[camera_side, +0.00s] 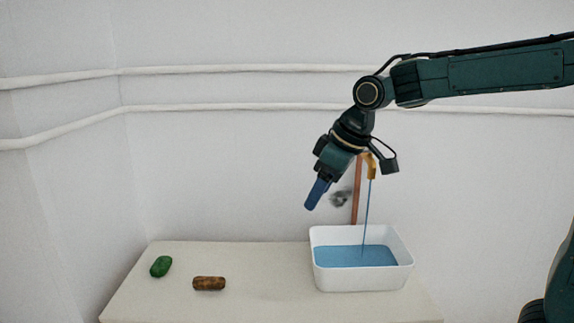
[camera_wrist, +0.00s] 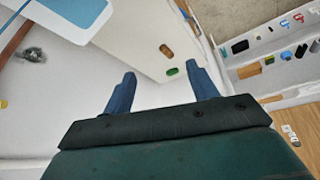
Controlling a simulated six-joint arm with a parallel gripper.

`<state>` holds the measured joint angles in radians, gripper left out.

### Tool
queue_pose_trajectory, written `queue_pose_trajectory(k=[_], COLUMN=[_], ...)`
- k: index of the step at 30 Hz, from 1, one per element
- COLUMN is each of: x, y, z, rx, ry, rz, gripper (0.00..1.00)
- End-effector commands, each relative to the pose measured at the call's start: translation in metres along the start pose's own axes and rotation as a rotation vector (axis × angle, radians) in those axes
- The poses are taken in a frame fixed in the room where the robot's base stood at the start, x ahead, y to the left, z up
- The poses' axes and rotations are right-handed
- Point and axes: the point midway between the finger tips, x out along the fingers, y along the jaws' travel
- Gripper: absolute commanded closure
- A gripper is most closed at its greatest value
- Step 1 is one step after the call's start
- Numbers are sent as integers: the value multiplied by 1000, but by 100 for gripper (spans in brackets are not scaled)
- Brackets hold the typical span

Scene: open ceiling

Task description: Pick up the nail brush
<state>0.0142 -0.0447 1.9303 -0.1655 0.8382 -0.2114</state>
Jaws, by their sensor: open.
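A brown, wood-coloured block (camera_side: 209,283), which looks like the nail brush, lies on the pale tabletop left of the white basin. It also shows in the wrist view (camera_wrist: 166,50), beyond my fingertips. A green rounded piece (camera_side: 161,267) lies to its left, apart from it; the wrist view shows it too (camera_wrist: 172,71). My gripper (camera_side: 314,194) hangs in the air, tilted down to the left, well above the table and right of the brown block. In the wrist view its two blue fingers (camera_wrist: 161,72) are spread with nothing between them.
A white basin (camera_side: 318,279) with blue liquid stands on the table's right part, under a thin blue stream from a yellow spout (camera_side: 370,166). A copper pipe (camera_side: 357,190) rises behind. Shelves with small items (camera_wrist: 270,55) show at right in the wrist view. The table's left part is mostly clear.

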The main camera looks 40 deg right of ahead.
Motion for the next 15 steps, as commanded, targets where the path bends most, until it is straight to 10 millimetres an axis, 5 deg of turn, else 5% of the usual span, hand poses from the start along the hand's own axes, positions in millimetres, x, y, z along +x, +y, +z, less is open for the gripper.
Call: queue_pose_trajectory(k=[15], x=[106], y=[27], z=[-86], rx=[-167], ry=[-23], rz=[-81], gripper=[42])
